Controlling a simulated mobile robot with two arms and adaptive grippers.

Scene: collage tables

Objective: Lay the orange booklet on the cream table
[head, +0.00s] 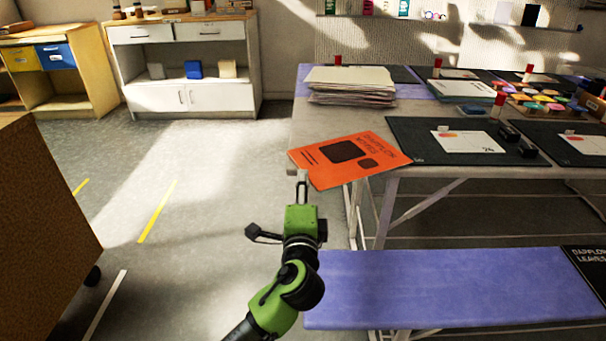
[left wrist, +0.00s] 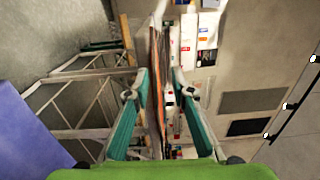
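The orange booklet (head: 372,157), with dark shapes and lettering, lies flat over the near left corner of the long pale table (head: 318,122), jutting past its edge. It partly overlaps a dark mat. My left gripper (head: 302,185) is at its near left edge. In the left wrist view the booklet is a thin orange strip (left wrist: 156,100) edge-on between the two fingers of my left gripper (left wrist: 160,72). A gap shows beside the strip, so the fingers look open around it. Contact is hard to judge. My right gripper is not in view.
Dark mats (head: 410,128) with cards, a paper stack (head: 350,82) and several paint pots (head: 545,98) fill much of the table. A purple bench (head: 450,285) stands in front. A brown cabinet (head: 45,220) is at left, white cupboards (head: 185,98) behind. The floor between is clear.

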